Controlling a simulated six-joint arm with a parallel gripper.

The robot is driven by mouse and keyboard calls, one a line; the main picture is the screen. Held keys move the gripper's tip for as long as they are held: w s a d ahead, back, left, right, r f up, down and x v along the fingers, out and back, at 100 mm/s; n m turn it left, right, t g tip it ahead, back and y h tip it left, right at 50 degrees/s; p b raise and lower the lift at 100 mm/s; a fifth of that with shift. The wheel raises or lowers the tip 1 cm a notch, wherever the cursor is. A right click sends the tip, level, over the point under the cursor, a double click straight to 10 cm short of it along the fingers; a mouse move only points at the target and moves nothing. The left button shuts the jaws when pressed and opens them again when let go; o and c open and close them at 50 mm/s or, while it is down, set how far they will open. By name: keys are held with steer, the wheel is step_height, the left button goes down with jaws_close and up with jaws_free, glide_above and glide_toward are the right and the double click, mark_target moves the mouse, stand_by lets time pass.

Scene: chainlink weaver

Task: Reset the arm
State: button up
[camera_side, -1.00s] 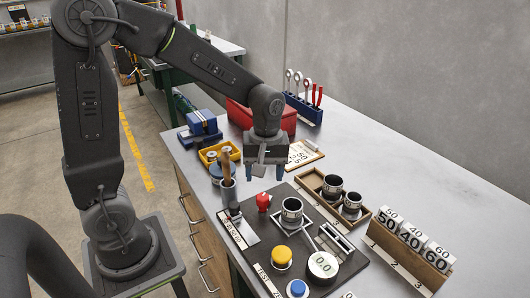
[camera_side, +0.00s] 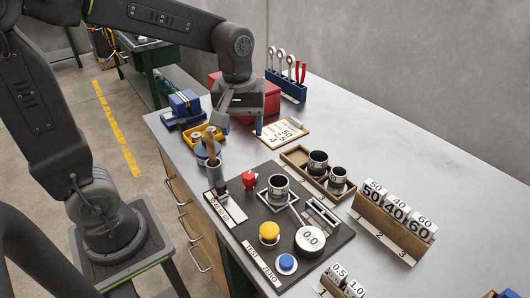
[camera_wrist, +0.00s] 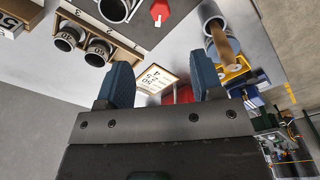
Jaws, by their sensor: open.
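My gripper (camera_wrist: 160,88) is open and empty in the wrist view, with its two blue fingers apart. In the side view my gripper (camera_side: 236,124) hangs above the bench, behind the dark work board (camera_side: 318,255) and left of the card with numbers (camera_side: 283,132). One blue finger shows there; the other is hidden. A cup-like black and silver ring (camera_side: 278,187) stands on the board beside a red knob (camera_side: 249,180).
A wooden tray (camera_side: 296,155) holds two dark rings. A rack of number blocks (camera_side: 390,228) stands at the right. A red box (camera_side: 215,78), a yellow bin (camera_side: 196,140) and a tool rack (camera_side: 290,86) are near my gripper.

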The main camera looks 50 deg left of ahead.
steer(key=s+d+r+m+t, duration=0.2)
steer(key=s+m+t, duration=0.3)
steer(key=s+m, duration=0.5)
steer(key=shift+v, duration=0.8)
